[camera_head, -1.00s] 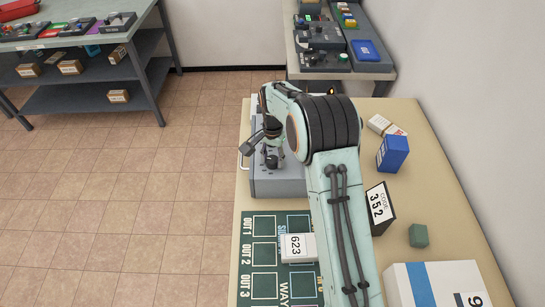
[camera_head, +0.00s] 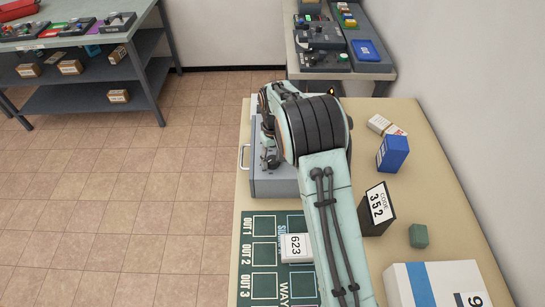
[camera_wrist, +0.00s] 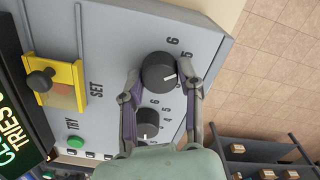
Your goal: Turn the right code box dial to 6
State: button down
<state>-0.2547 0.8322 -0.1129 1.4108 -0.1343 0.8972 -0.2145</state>
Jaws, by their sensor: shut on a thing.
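The grey code box (camera_head: 275,183) stands at the back left of my table in the head view, partly hidden under my arm. In the wrist view its face (camera_wrist: 112,45) fills the left and middle, turned sideways. My gripper (camera_wrist: 161,74) has one finger on each side of the upper black dial (camera_wrist: 155,66), the right one by the sideways lettering, and is shut on it. Its white mark points toward the right finger, below the printed 5 and 6; the numeral there is hidden. A second black dial (camera_wrist: 147,122) sits lower, partly behind my gripper.
The box also has a yellow slider plate with a black knob (camera_wrist: 40,81), a green button (camera_wrist: 76,142) and a lit display (camera_wrist: 20,120). On the table are a 352 code block (camera_head: 376,210), a blue box (camera_head: 393,152), a green cube (camera_head: 418,236) and a 623 box (camera_head: 296,248).

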aim_at(273, 159)
jog(key=n, duration=0.3)
jog(key=shift+f+n, duration=0.15)
jog(key=shift+n, duration=2.05)
jog(key=c, duration=0.7)
grip_release()
notch_tip(273, 159, up, 12)
